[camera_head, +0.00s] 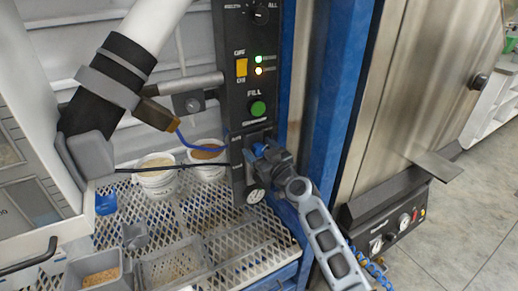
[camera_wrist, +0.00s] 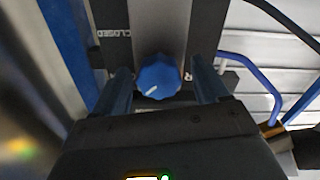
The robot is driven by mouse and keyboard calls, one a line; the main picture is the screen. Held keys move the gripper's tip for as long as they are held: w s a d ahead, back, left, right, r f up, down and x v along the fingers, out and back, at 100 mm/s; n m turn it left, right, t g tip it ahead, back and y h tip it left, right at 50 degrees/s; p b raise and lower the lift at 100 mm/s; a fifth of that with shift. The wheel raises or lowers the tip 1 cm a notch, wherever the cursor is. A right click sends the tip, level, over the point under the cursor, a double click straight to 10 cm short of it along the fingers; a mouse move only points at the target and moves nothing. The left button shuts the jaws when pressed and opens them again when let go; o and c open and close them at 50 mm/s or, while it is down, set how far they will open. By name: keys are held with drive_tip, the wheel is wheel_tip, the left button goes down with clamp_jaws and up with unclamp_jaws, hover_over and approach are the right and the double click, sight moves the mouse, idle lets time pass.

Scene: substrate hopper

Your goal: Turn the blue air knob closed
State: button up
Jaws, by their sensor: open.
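The blue air knob (camera_wrist: 157,76) shows in the wrist view on the dark control panel. A short white mark on it points toward the lower left of the picture. The label CLOSED (camera_wrist: 116,34) is on the panel to the upper left of the knob. My gripper (camera_wrist: 165,84) is open, with one finger on each side of the knob and a visible gap on both sides. In the head view my gripper (camera_head: 266,153) is at the lower part of the panel and mostly covers the knob.
Above it on the panel are the green FILL button (camera_head: 257,108), a yellow switch (camera_head: 241,67) and a black selector knob (camera_head: 260,14). A gauge (camera_head: 256,196) sits just below. A blue hose (camera_head: 192,143) runs left of the panel, above a mesh shelf (camera_head: 215,222) with tubs.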

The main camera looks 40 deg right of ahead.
drive_tip(key=shift+w+d, duration=0.1)
drive_tip(key=shift+w, duration=0.15)
drive_tip(key=c, duration=1)
